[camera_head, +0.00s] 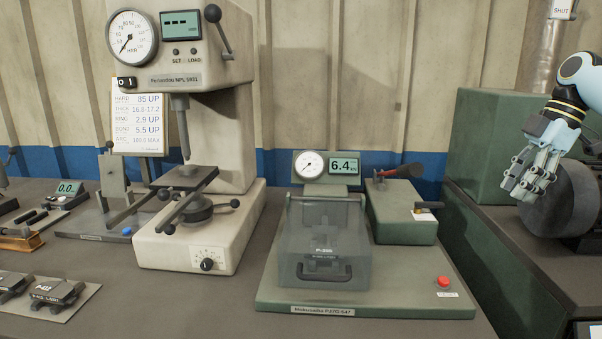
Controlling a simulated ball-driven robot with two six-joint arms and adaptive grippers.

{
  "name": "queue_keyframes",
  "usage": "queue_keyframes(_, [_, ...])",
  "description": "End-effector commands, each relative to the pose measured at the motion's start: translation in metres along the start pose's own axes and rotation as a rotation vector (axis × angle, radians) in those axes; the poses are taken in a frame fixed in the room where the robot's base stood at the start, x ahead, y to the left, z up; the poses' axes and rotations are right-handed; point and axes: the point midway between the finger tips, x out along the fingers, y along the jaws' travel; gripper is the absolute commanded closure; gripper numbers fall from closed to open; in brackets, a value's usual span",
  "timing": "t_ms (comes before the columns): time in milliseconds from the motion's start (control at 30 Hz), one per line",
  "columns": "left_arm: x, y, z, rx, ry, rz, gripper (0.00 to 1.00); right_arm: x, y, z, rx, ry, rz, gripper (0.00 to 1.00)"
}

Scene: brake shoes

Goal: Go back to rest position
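My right gripper (526,180) is at the right side of the head view, in front of a dark round drum. Its light blue-grey fingers point down and left. It seems to hold nothing, but the gap between the fingertips is hard to make out. My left gripper is not in the view. A green press jig (375,300) stands at the centre with a clear guard over its middle. Its display reads 6.4. Brake shoe parts (58,291) lie on a light mat at the lower left.
A beige hardness tester (222,140) with a dial and levers stands left of centre. A small gauge reading 0.0 (66,189) is at the far left. A green machine (495,140) with a dark drum (570,205) fills the right. The front bench between the mat and the jig is clear.

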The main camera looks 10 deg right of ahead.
Motion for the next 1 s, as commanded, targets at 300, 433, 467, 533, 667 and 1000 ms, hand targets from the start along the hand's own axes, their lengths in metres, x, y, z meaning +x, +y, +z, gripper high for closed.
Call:
queue_keyframes(300, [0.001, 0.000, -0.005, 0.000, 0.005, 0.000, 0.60, 0.061, -0.021, -0.007, 0.080, -0.110, -0.011, 0.62])
queue_keyframes(433, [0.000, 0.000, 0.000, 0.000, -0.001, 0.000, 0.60, 0.100, -0.040, -0.012, 0.134, -0.171, -0.004, 0.62])
queue_keyframes(467, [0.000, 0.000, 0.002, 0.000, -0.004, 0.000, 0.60, 0.109, -0.045, -0.013, 0.149, -0.187, 0.000, 0.62])
queue_keyframes(533, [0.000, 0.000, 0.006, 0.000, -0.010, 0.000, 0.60, 0.134, -0.062, -0.018, 0.187, -0.220, 0.014, 0.62])
queue_keyframes(667, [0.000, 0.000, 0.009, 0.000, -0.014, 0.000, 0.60, 0.184, -0.106, -0.030, 0.281, -0.272, 0.061, 0.62])
queue_keyframes(1000, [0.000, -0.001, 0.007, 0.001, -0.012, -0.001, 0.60, 0.245, -0.255, -0.070, 0.672, -0.242, 0.282, 0.62])
